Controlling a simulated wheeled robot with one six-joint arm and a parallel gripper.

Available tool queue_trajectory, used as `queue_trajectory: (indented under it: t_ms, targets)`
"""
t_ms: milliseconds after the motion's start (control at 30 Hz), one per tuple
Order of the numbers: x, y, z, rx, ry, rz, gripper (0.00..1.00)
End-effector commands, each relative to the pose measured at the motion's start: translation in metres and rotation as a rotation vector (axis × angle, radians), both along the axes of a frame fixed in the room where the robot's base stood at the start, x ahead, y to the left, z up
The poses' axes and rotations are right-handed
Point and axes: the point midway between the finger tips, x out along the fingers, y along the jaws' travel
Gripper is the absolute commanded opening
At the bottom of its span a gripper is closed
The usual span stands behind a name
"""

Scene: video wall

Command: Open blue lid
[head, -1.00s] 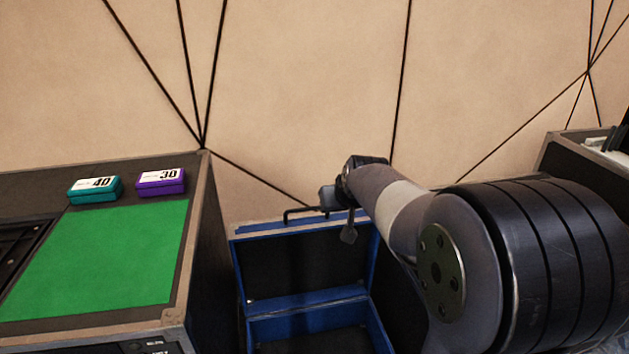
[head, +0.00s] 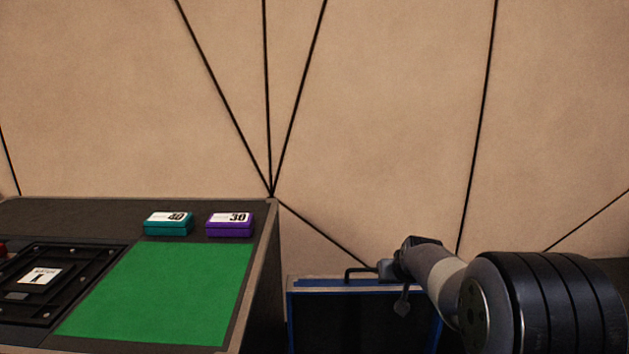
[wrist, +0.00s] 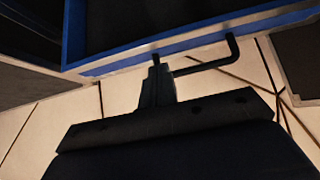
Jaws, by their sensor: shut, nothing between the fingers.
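The blue lid (head: 350,322) stands raised and open, with its dark inner face and blue edges towards me in the head view. Its lower part and the blue box under it are out of the head frame. In the wrist view the lid's blue edge (wrist: 150,47) crosses the top. A thin black bent handle (head: 358,271) sticks out from the lid's top edge; it also shows in the wrist view (wrist: 212,62). My gripper (head: 385,268) is shut and empty beside the handle, at the lid's top edge. I cannot tell if it touches the handle.
On the left, a dark grey-edged counter carries a green mat (head: 160,295), a teal box (head: 168,224) marked 40, a purple box (head: 230,225) marked 30 and a black framed panel (head: 50,278). A tan wall (head: 380,120) with black lines stands behind.

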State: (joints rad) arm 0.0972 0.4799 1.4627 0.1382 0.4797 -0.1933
Motion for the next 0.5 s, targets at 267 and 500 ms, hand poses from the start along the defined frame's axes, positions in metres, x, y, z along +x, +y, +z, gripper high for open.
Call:
queue_trajectory:
  t_ms: [267,500]
  targets:
    - [0.0140,0.0003,-0.0012,0.000,0.022,0.001,0.00]
    - [0.0146,0.0003,-0.0022,0.000,0.024,0.001,0.00]
